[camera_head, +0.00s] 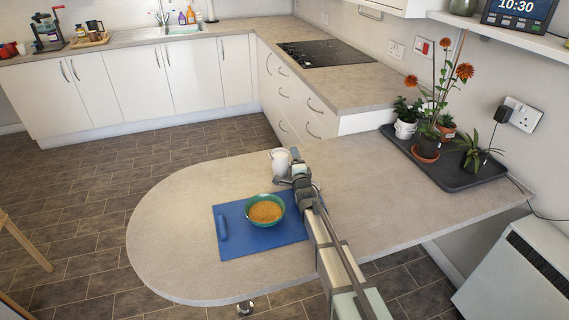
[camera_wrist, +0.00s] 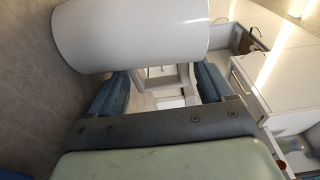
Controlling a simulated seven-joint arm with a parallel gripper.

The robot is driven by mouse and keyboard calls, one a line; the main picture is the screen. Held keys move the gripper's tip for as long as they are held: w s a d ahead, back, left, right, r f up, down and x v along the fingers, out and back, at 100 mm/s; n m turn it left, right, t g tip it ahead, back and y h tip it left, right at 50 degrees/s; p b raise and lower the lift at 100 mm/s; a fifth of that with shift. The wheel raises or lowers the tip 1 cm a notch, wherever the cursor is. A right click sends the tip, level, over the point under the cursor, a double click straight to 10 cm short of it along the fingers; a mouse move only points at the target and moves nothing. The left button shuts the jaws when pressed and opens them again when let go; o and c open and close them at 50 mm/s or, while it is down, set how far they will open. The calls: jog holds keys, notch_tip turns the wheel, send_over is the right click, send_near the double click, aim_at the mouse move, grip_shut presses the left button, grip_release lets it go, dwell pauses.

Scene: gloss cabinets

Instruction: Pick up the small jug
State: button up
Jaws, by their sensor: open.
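The small jug (camera_head: 281,161) is white and stands on the rounded worktop, near its far edge. My gripper (camera_head: 296,166) is at the jug's right side in the head view. In the wrist view my gripper (camera_wrist: 158,84) is open, its two blue-grey fingers spread apart with a clear gap between them. The jug covers part of the view near the fingertips; I cannot tell whether they touch it.
A blue board (camera_head: 262,240) with a green bowl (camera_head: 279,203) of orange-brown food and a blue-handled item (camera_head: 222,227) lies nearer on the worktop (camera_head: 170,225). A dark tray (camera_head: 455,178) of potted plants stands at the right. The worktop's left part is clear.

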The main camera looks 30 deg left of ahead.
jog(key=x, duration=0.3)
jog(key=shift+w+a, duration=0.15)
jog(key=shift+w, duration=0.05)
jog(key=c, duration=1.4)
